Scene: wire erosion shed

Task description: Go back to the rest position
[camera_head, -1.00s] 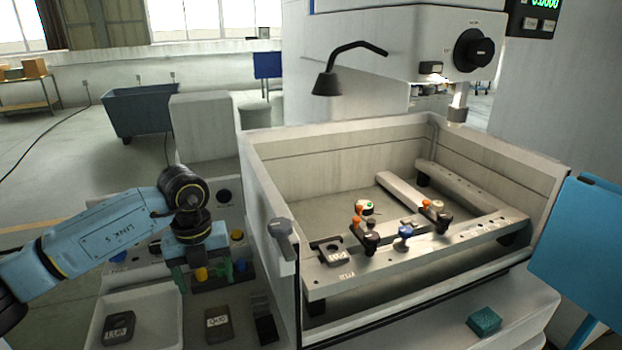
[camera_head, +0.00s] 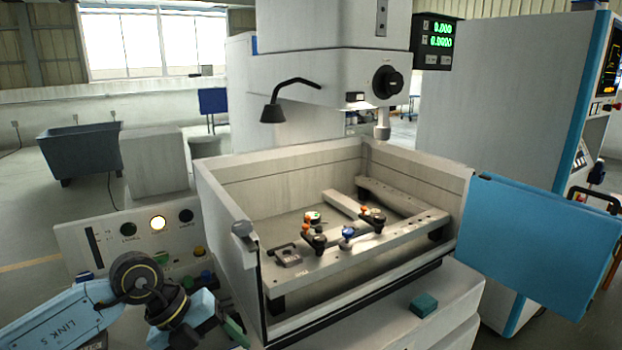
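My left arm comes in at the lower left. My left gripper (camera_head: 222,334) hangs low beside the front left corner of the work tank (camera_head: 225,205), partly cut off by the bottom edge. Its fingertips do not show clearly, so I cannot tell whether it is open or shut or holds anything. My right gripper is not in view.
The tank holds a rail frame (camera_head: 400,232) with clamps and a small dark block (camera_head: 287,256). A control panel (camera_head: 100,262) with a lit lamp (camera_head: 158,222) stands behind my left arm. A teal block (camera_head: 423,305) lies on the front ledge. A blue panel (camera_head: 540,240) stands at right.

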